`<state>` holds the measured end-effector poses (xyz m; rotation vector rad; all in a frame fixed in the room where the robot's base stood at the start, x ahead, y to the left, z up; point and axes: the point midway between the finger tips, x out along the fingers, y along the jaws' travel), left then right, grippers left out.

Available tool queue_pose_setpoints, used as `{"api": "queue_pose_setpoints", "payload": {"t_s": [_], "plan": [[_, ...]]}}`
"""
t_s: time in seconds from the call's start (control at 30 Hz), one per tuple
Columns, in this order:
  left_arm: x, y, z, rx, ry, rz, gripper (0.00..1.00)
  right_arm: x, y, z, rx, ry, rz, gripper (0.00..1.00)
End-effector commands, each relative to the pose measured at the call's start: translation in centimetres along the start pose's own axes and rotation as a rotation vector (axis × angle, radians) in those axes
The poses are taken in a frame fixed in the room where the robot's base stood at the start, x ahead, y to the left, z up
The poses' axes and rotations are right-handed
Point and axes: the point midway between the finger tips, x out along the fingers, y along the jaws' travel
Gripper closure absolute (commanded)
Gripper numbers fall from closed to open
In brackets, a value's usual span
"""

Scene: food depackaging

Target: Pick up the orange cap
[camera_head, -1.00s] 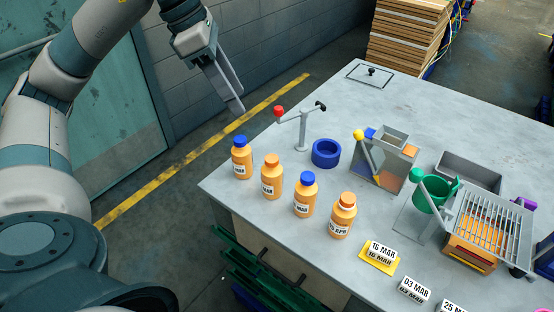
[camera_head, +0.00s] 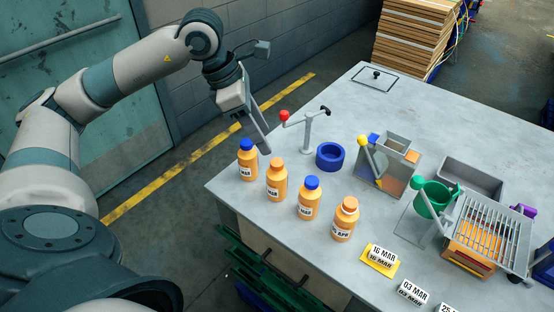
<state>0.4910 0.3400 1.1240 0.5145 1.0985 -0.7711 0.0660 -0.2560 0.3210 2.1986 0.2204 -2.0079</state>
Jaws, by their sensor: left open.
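Several orange bottles stand upright in a slanted row near the table's left edge. Two have orange caps: the second bottle's orange cap (camera_head: 277,164) and the front right bottle's orange cap (camera_head: 349,205). The other two wear a blue cap (camera_head: 246,144) and another blue cap (camera_head: 312,182). The bottles carry white date labels; the front right one reads APR. My right gripper is not in view.
A stand with a red knob (camera_head: 285,116) and a blue ring (camera_head: 329,156) are behind the bottles. A grey bin with a yellow-knobbed lever (camera_head: 362,140), a green cup (camera_head: 434,199) and a wire rack (camera_head: 490,232) stand to the right. Date blocks (camera_head: 383,256) lie in front.

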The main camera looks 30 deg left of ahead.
Motion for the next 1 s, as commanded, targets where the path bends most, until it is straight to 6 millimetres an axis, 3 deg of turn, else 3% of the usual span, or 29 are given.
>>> {"api": "queue_pose_setpoints", "payload": {"t_s": [0.23, 0.67, 1.0], "plan": [[2.4, 0.0, 0.0, 0.000, 0.001, -0.001, 0.53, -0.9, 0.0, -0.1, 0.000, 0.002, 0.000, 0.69], [2.8, 0.0, 0.0, -0.001, 0.000, 0.000, 0.53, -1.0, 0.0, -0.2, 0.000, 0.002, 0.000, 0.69], [5.5, -0.2, -0.6, -0.001, 0.003, -0.003, 0.53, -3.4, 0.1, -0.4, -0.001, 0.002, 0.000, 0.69]]}}
